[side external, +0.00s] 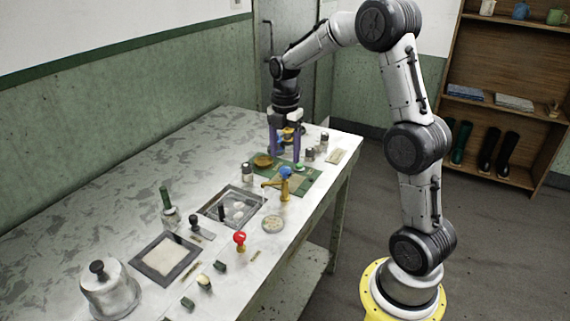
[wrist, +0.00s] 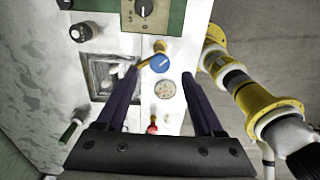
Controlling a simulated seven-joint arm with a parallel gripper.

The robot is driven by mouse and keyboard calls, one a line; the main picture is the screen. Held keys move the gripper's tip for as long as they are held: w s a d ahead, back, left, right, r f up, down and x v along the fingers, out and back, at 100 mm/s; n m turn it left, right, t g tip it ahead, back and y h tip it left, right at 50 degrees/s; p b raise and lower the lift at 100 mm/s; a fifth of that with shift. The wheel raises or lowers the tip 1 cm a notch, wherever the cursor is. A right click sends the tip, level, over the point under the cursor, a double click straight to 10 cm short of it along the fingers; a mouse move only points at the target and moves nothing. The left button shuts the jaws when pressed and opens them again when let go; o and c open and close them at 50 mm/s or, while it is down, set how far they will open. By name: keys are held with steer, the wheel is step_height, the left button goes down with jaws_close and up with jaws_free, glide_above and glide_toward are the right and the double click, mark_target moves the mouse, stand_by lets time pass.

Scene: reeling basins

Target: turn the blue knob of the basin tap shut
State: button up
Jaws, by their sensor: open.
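The blue knob (side external: 285,172) sits on top of the upright brass tap (side external: 284,190), whose spout reaches left over the edge of the framed basin (side external: 210,214) with pale lumps in it. The wrist view shows the blue knob (wrist: 159,64) from above, between the lines of my two fingers. My gripper (side external: 284,157) is open and empty, fingers pointing down, apart from the knob and above the green panel behind the tap. The fingers also show in the wrist view (wrist: 158,70).
A round gauge (side external: 273,225) and a red knob (side external: 239,238) stand in front of the tap. The green panel (side external: 300,178) carries a brass dish (side external: 263,161). The table's left side is clear.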

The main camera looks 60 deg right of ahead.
mark_target(285, 168)
steer(key=shift+f, duration=2.2)
jaws_close()
